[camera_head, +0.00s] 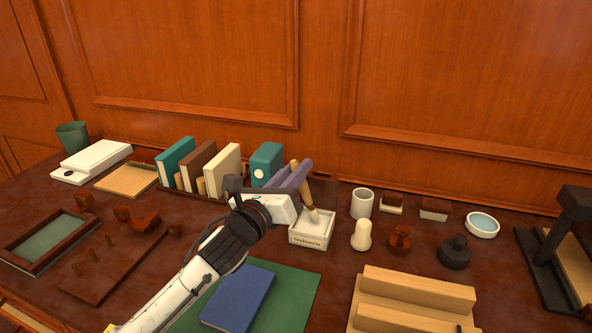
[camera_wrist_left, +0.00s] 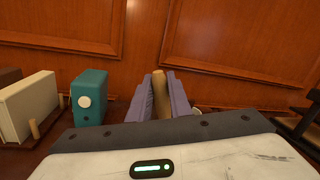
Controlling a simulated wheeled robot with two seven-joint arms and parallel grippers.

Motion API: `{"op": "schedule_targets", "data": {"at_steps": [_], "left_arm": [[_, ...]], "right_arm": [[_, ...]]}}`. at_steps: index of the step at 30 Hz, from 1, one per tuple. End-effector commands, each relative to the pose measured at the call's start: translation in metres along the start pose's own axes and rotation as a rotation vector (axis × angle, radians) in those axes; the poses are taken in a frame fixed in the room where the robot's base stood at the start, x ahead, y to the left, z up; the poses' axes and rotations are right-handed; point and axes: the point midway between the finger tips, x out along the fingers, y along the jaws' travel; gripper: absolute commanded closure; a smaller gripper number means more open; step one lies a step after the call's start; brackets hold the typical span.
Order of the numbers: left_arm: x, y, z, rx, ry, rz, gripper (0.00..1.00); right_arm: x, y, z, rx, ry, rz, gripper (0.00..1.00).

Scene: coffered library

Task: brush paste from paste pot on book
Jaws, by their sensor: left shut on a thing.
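My left gripper (camera_head: 294,177) reaches in over the table and is shut on the wooden handle of a brush (camera_head: 306,190). In the left wrist view the handle (camera_wrist_left: 159,76) stands between the two purple fingers (camera_wrist_left: 160,95). The brush is nearly upright, and its lower end is in the white square paste pot (camera_head: 311,236). Whether the bristles touch the paste is hard to tell. The blue book (camera_head: 238,298) lies flat on a green mat (camera_head: 297,296), in front of the pot and partly beside my arm. My right gripper is not in view.
Upright books stand in a rack (camera_head: 208,168) behind my arm. A white cup (camera_head: 362,203), a cream knob-shaped piece (camera_head: 361,236) and dark stamps (camera_head: 454,253) stand right of the pot. A stepped wooden block (camera_head: 415,297) is at front right. Wooden trays (camera_head: 45,241) fill the left.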

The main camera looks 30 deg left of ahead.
Motion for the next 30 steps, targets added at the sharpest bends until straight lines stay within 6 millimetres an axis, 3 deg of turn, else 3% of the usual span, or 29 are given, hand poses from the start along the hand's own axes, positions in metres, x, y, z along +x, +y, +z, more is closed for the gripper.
{"op": "schedule_targets", "data": {"at_steps": [30], "left_arm": [[-0.0007,0.0037,-0.0102,0.000,0.002,0.001,1.00]], "right_arm": [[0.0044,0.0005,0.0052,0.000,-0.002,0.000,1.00]]}}
